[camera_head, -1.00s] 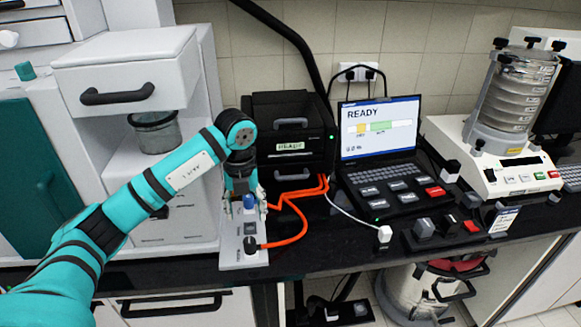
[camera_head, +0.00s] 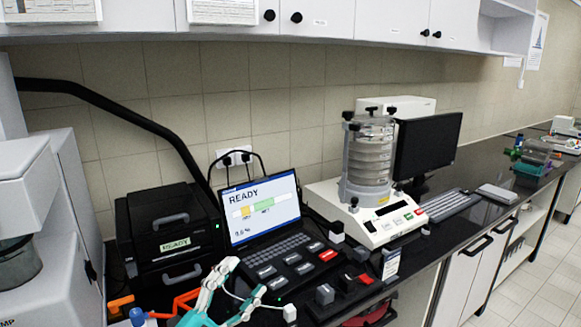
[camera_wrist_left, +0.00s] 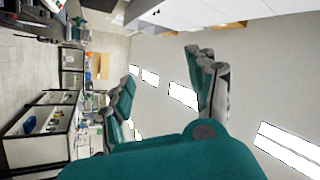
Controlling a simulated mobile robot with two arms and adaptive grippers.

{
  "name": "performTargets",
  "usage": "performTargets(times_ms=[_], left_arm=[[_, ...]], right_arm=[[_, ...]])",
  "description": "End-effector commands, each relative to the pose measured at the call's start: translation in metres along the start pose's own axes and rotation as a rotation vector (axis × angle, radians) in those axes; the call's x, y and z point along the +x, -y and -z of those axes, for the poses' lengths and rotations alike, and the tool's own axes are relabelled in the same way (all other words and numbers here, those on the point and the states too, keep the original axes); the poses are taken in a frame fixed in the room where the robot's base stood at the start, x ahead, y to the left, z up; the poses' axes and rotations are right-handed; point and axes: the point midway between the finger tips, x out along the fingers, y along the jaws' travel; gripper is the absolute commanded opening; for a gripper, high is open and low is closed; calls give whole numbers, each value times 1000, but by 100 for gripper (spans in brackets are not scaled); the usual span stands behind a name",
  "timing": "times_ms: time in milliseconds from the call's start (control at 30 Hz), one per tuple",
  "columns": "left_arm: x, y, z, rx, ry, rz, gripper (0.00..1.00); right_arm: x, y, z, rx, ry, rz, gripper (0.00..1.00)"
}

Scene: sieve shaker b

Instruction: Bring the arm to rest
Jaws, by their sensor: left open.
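My left gripper (camera_head: 245,277) shows at the bottom edge of the head view, with teal and grey fingers spread apart and nothing between them. Most of my left arm is below the head view. My right gripper is in neither view.
A blue knob (camera_head: 137,315) shows at the bottom left. White cabinets (camera_head: 350,18) hang above.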

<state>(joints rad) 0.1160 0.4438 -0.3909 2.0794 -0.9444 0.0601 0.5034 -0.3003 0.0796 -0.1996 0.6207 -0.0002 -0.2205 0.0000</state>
Motion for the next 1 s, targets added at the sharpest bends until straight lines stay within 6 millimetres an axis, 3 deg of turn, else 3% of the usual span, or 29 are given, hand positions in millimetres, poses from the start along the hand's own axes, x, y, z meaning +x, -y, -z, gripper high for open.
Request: performTargets(times_ms=[100, 167, 233, 333, 433, 600, 933, 1000], left_arm=[[-43, 9, -52, -190, 338, 157, 58], [-74, 3, -78, -278, 524, 197, 58], [-117, -14, -104, -381, 745, 209, 58], [-181, -50, -122, -514, 1034, 169, 58], [-234, -84, -121, -616, 1254, 91, 58], [-296, -125, -101, -735, 1493, -49, 58], [-376, -174, -40, -902, 1778, -328, 58], [-380, -191, -57, -897, 1784, -333, 58]], right_arm=[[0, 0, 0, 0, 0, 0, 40], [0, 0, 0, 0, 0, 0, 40], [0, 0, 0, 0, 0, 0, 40], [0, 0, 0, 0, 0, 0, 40], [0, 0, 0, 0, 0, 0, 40], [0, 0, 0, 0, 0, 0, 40], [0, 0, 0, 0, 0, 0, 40], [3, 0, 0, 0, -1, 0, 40]])
